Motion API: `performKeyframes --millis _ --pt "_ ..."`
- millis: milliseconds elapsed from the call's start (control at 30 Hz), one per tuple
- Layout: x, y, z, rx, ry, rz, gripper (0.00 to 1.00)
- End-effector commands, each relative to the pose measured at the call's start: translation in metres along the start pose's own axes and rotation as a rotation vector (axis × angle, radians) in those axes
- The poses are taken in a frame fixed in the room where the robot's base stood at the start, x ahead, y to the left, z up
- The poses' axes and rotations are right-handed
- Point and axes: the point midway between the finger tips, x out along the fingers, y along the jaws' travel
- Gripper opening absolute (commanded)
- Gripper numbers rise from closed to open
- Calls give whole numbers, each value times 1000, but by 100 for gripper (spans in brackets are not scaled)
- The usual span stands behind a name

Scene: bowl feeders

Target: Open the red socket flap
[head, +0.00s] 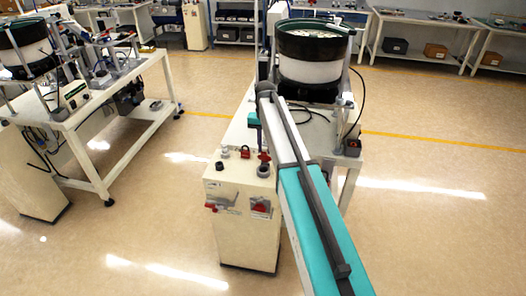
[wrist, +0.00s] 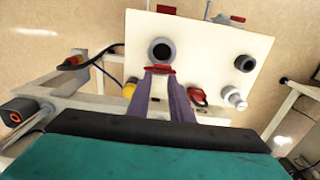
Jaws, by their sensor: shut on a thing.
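The grey round socket (wrist: 161,50) has a dark open bore and sits on the beige panel of a cabinet in the wrist view. Its red flap (wrist: 159,69) shows as a thin strip at the edge of the socket nearest my gripper. My gripper (wrist: 160,76) is shut on this flap, with both grey-purple fingertips at it. The flap looks raised off the bore, but its exact angle is unclear. In the head view the flap (head: 264,156) stands just behind the socket (head: 262,171). My fingers are hard to make out there.
On the same cabinet top are a red padlock-like part (head: 245,152), a white knob (head: 223,151) and a grey knob (head: 220,166). Red switches (head: 260,207) are on the cabinet front. A bowl feeder (head: 312,55) stands behind. The floor around is clear.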

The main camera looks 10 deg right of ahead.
Motion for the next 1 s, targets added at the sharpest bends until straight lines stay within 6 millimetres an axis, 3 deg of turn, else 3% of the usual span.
performKeyframes --millis 67,300,733,1000 --pt "3 3 -11 3 13 3 0" --pt "2 2 -7 2 9 1 38" --pt "-1 1 -6 1 7 -1 39" --pt "-18 0 -6 1 8 -1 39"
